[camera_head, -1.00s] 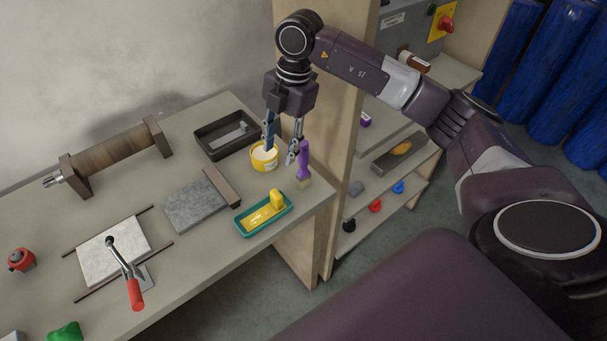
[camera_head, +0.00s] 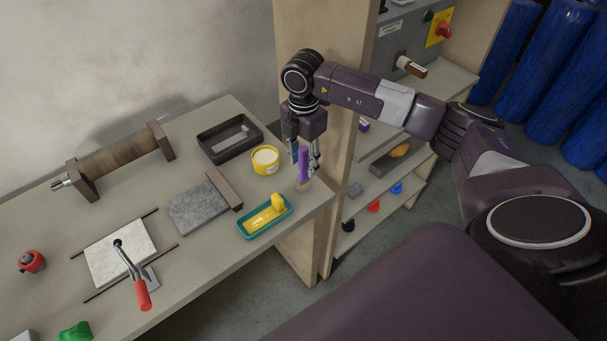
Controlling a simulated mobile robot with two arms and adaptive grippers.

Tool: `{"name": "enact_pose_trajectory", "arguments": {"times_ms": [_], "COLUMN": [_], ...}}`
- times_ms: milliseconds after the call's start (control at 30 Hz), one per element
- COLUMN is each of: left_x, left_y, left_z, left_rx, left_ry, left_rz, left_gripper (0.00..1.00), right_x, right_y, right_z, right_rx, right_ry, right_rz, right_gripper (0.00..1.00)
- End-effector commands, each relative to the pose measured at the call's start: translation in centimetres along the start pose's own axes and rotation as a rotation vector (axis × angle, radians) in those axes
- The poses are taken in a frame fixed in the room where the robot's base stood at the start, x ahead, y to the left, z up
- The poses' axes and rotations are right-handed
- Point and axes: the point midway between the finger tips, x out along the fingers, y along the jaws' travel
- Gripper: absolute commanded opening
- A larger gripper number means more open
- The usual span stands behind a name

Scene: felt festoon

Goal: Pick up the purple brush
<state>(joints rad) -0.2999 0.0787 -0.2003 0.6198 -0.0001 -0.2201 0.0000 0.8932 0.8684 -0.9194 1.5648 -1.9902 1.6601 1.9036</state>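The purple brush (camera_head: 303,163) stands upright near the right end of the workbench, bristles down. My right gripper (camera_head: 304,168) points down over it, with one finger on each side of the purple handle. The fingers look apart; I cannot tell whether they touch the handle. The bristle end is small and pale, close to the bench top. My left gripper is not in view.
A yellow tub (camera_head: 265,161) stands just left of the brush. A teal tray (camera_head: 264,217) with yellow contents lies in front of it. A black tray (camera_head: 229,138) is behind. A wooden upright panel (camera_head: 330,120) stands close on the right.

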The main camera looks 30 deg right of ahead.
Motion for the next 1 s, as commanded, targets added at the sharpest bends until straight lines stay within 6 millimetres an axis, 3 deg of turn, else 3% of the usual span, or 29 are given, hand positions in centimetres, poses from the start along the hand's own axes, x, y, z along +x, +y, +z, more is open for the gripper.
{"name": "enact_pose_trajectory", "arguments": {"times_ms": [167,500,1000], "left_x": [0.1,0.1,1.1], "left_y": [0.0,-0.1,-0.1], "left_z": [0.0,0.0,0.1], "left_rx": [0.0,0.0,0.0], "left_ry": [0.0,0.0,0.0], "left_rz": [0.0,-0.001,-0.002], "left_gripper": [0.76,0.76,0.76], "right_x": [0.0,0.0,-0.4], "right_y": [0.0,0.0,0.1], "right_z": [0.0,0.0,-0.3], "right_rx": [0.0,0.0,0.0], "right_ry": [0.0,0.0,-0.001], "right_rz": [0.0,0.0,0.003], "right_gripper": [0.35,0.0,0.0]}}
